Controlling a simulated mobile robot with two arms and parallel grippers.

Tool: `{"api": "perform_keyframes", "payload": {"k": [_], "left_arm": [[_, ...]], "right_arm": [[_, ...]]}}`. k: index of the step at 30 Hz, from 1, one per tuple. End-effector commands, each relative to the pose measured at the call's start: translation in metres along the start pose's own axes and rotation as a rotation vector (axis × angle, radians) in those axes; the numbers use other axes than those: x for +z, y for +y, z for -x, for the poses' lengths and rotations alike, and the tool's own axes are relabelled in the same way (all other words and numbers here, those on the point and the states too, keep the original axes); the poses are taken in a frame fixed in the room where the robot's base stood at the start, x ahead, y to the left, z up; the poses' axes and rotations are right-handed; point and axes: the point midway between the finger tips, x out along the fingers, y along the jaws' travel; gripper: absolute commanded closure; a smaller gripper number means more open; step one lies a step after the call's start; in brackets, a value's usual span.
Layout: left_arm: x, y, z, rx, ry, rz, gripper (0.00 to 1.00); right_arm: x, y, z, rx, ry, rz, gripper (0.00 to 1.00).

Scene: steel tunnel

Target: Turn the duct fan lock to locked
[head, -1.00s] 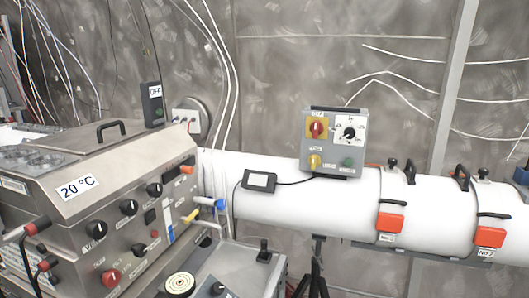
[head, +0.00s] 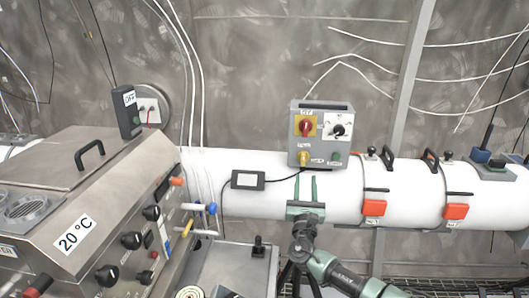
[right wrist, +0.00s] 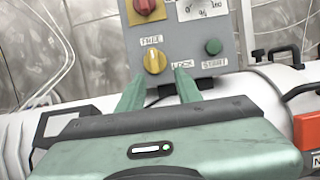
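The grey control box (head: 319,133) sits on top of the white duct. It has a red knob on a yellow plate (head: 305,126), a black dial on white (head: 339,130), a yellow lock knob (head: 303,158) at lower left and a green button (head: 336,157). In the right wrist view the yellow lock knob (right wrist: 155,60) has FREE printed above and LOCK at its lower right; its ridge stands roughly upright. My right gripper (head: 305,176) is open and empty, its green fingers (right wrist: 158,82) just below the knob, apparently not around it. My left gripper is not in view.
The white duct (head: 235,205) runs across the back, with orange latches (head: 374,208) and black handles at right. A small display (head: 248,180) is on the duct. A steel machine (head: 60,200) with knobs fills the left. A cable runs from the display to the box.

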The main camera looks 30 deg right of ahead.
Motion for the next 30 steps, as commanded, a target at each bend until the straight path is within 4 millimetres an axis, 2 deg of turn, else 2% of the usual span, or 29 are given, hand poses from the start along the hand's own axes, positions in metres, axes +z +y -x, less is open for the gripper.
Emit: {"api": "perform_keyframes", "payload": {"k": [1,4,18,22,30], "left_arm": [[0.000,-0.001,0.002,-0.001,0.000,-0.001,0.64],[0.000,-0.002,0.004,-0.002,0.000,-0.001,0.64],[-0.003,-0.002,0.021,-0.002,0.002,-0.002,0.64],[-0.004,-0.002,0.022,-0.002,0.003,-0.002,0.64],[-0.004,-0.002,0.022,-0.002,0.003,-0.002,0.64]], "right_arm": [[0.011,0.001,-0.003,0.002,-0.022,0.013,0.65],[0.020,0.002,-0.009,0.003,-0.043,0.026,0.65],[0.023,0.002,-0.074,0.001,-0.043,0.026,0.65],[0.022,0.002,-0.082,0.001,-0.041,0.025,0.65],[0.021,0.002,-0.083,0.002,-0.040,0.024,0.65]]}}
